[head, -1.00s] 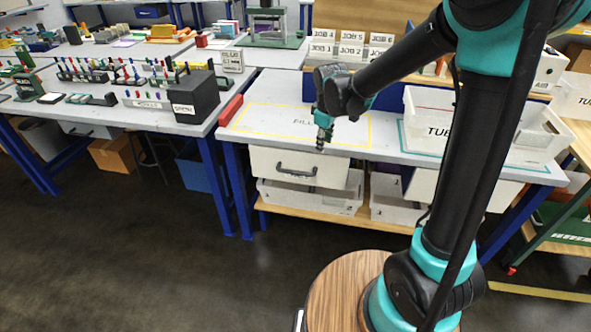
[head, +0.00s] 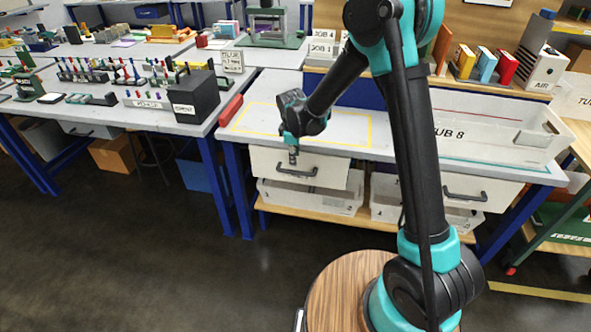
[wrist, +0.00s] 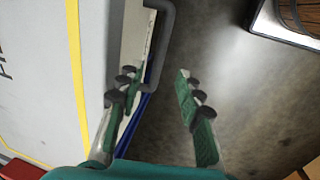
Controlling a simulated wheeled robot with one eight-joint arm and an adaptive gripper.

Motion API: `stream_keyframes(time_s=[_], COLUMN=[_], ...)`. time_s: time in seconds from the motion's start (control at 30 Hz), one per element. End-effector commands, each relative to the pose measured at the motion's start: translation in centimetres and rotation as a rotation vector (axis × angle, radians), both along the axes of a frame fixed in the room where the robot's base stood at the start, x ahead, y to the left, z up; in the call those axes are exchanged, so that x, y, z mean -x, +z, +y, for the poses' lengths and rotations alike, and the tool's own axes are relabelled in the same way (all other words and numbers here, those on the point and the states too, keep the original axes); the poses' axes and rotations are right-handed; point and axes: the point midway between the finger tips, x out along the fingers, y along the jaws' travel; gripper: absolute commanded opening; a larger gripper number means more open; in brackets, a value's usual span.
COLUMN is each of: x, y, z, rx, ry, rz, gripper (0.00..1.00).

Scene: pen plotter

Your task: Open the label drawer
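A white drawer (head: 328,174) with a dark bar handle (head: 310,172) sits under the left part of the workbench in the head view. Its front looks flush with the bench, so it appears shut. I cannot read any label on it. My gripper (head: 292,155) is at this handle, by its left part, pointing down. In the wrist view my gripper (wrist: 156,78) is open, with green pads on both fingers. The grey handle (wrist: 168,45) shows between and beyond the fingers, nearer the left finger. I cannot tell whether they touch.
A second drawer (head: 483,191) with a dark handle is under the bench's right part. Clear bins (head: 312,198) stand on a shelf below the first drawer. A large tub (head: 500,125) stands on the bench at right. The floor (head: 150,270) in front is clear.

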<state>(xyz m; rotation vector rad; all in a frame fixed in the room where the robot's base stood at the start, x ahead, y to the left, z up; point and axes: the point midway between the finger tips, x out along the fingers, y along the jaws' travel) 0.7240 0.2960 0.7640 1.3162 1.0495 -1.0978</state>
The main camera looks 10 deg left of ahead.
Motion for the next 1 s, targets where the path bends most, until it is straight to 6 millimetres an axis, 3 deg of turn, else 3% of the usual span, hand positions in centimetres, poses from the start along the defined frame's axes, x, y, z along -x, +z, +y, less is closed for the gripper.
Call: stream_keyframes(time_s=[0.3, 0.5, 0.9, 1.0], x=[-1.1, -1.4, -1.5, -1.5], y=[-5.4, -7.3, -8.0, -7.9], z=[0.0, 0.0, 0.0, 0.0], rx=[0.0, 0.0, 0.0, 0.0], ry=[0.0, 0.0, 0.0, 0.0], rz=[0.0, 0.0, 0.0, 0.0], gripper=[0.36, 0.36, 0.36, 0.26])
